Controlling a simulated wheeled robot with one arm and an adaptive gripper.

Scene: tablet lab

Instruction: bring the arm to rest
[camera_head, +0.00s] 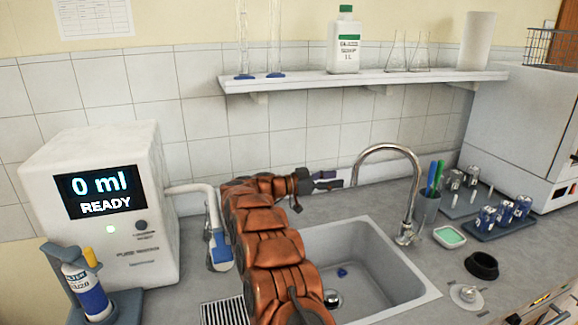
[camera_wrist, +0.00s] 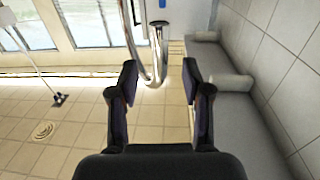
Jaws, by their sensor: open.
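My orange-brown arm (camera_head: 262,235) reaches up from the bottom middle of the head view, partly covering the sink's left side. Its end bends to the right. My gripper (camera_head: 337,180) is above the back edge of the sink, left of the chrome tap. The wrist view shows its two dark fingers spread apart (camera_wrist: 160,75), with nothing held between them. In that view the curved tap (camera_wrist: 158,62) shows beyond the fingers. I cannot tell how far off it is.
The sink (camera_head: 425,292) lies below right. A shelf (camera_head: 300,83) with glassware runs above.

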